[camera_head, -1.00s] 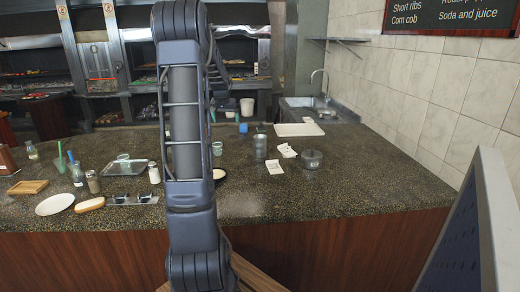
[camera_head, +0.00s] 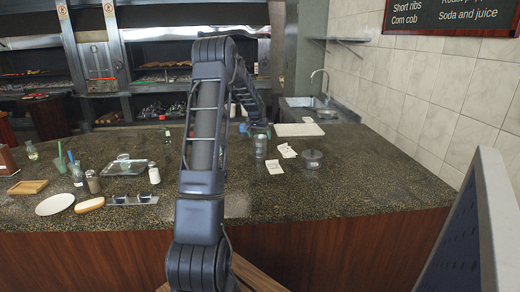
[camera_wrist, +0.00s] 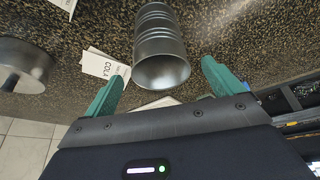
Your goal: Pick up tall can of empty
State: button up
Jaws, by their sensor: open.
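The tall can, a grey metal cylinder with ribbed sides, stands on the dark speckled counter (camera_head: 330,188). In the head view the can (camera_head: 260,149) is right of my arm, with its top partly covered by my gripper (camera_head: 257,130). In the wrist view the can (camera_wrist: 158,38) is at upper centre, its round end towards the camera. My gripper (camera_wrist: 165,78) is open, with one green finger on each side of the can's near end. Gaps show between the fingers and the can, and nothing is held.
A short round metal container (camera_head: 312,159) stands right of the can; it also shows in the wrist view (camera_wrist: 20,62). Paper cards (camera_head: 275,167) lie beside the can, one reading COLA (camera_wrist: 105,66). A white tray (camera_head: 299,130) lies behind. The counter's front right is clear.

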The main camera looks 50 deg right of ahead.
aim_at(260, 146)
jog(key=shift+x, duration=2.9)
jog(key=shift+a+f, duration=0.1)
jog(key=shift+a, duration=0.1)
jog(key=shift+c, duration=0.4)
jog(key=c, duration=1)
